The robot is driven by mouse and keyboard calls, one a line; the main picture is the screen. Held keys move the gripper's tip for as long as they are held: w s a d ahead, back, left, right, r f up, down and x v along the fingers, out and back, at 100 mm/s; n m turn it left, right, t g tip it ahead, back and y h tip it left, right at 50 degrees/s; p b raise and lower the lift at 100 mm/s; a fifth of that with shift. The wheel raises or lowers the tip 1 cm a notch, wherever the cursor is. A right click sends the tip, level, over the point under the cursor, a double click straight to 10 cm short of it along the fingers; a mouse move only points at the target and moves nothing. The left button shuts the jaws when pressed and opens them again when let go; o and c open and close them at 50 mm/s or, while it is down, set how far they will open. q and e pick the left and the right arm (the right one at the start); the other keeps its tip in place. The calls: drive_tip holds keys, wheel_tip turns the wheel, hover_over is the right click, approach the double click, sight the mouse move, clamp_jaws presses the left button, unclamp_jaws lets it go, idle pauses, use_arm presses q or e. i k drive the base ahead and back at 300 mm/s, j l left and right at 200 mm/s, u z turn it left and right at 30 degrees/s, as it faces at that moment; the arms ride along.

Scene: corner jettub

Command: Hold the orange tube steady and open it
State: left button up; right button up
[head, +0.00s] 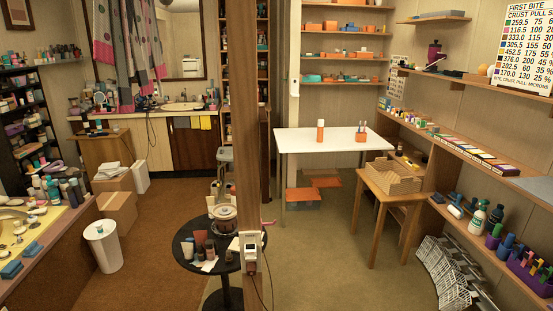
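An orange tube (320,133) stands upright on the white table (300,146) in the head view, slightly right of the middle of the picture. Its top end is pale and looks like a cap sitting on it. Neither of my grippers shows in this view, and nothing is touching the tube.
A small orange holder (361,135) stands on the table right of the tube. A wooden side table (393,190) with a slatted tray is in front at right. A wooden post (244,120) and round black table (190,251) stand nearer. The floor between (330,265) is open.

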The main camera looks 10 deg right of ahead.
sight(320, 132)
drive_tip(key=i+l+z, duration=0.3)
drive_tip(key=z, duration=0.15)
drive_tip(key=i+l+z, duration=0.25)
drive_tip(key=i+z, duration=0.15)
drive_tip(key=i+l+z, duration=0.1)
drive_tip(key=i+z, duration=0.35)
drive_tip(key=i+u, duration=0.1)
drive_tip(key=i, duration=0.5)
drive_tip(key=i+l+u, duration=0.15)
drive_tip(key=i, duration=0.45)
drive_tip(key=i+j+u, duration=0.15)
drive_tip(key=i+u, duration=0.25)
drive_tip(key=i, duration=0.3)
drive_tip(key=i+l+u, duration=0.1)
drive_tip(key=i+u, duration=0.25)
drive_tip(key=i, duration=0.35)
drive_tip(key=i+j+z, duration=0.4)
drive_tip(key=i, duration=0.25)
drive_tip(key=i+j+z, duration=0.45)
drive_tip(key=i+j, duration=0.1)
drive_tip(key=i, duration=0.05)
